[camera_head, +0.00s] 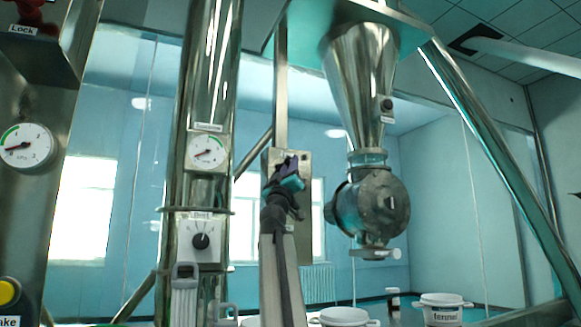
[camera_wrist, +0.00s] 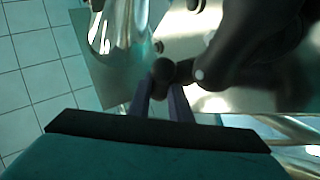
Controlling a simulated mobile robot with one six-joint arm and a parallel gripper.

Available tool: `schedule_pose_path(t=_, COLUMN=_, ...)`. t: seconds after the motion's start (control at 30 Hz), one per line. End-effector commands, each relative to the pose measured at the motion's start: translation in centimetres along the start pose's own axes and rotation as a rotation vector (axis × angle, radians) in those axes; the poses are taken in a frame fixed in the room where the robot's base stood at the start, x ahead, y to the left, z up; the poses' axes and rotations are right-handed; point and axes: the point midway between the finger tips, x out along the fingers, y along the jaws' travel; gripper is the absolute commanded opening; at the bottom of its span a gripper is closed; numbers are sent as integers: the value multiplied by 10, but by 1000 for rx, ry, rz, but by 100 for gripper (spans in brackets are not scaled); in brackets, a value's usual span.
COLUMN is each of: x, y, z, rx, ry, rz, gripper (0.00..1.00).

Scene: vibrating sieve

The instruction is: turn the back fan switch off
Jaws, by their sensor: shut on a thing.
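A metal switch box (camera_head: 313,215) is mounted on the post behind my gripper in the head view. My gripper (camera_head: 291,168) is up against its front and hides the switch there. In the wrist view, my gripper (camera_wrist: 163,93) has its two purple fingers around a small dark round-ended knob (camera_wrist: 161,70), which I take to be the switch's handle. The fingers are shut on it. The knob stands before a shiny metal plate (camera_wrist: 205,45). I cannot tell which way the switch is set, and no label on it is readable.
A dial switch (camera_head: 201,241) and a gauge (camera_head: 208,153) sit on the thick steel column to the left. A steel hopper (camera_head: 362,75) with a round valve body (camera_head: 375,205) hangs at the right. White tubs, one labelled fennel (camera_head: 441,311), stand below.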

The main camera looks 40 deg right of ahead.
Motion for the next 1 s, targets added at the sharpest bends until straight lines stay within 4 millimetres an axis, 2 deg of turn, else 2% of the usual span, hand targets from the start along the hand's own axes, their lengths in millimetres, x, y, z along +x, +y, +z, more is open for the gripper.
schedule_pose_path(t=0.1, x=-1, y=0, z=1, rx=-2, ry=0, rz=0, gripper=25)
schedule_pose_path(t=0.57, x=-5, y=0, z=0, rx=-1, ry=0, rz=0, gripper=25)
schedule_pose_path(t=1.0, x=-41, y=0, z=0, rx=-1, ry=0, rz=0, gripper=25)
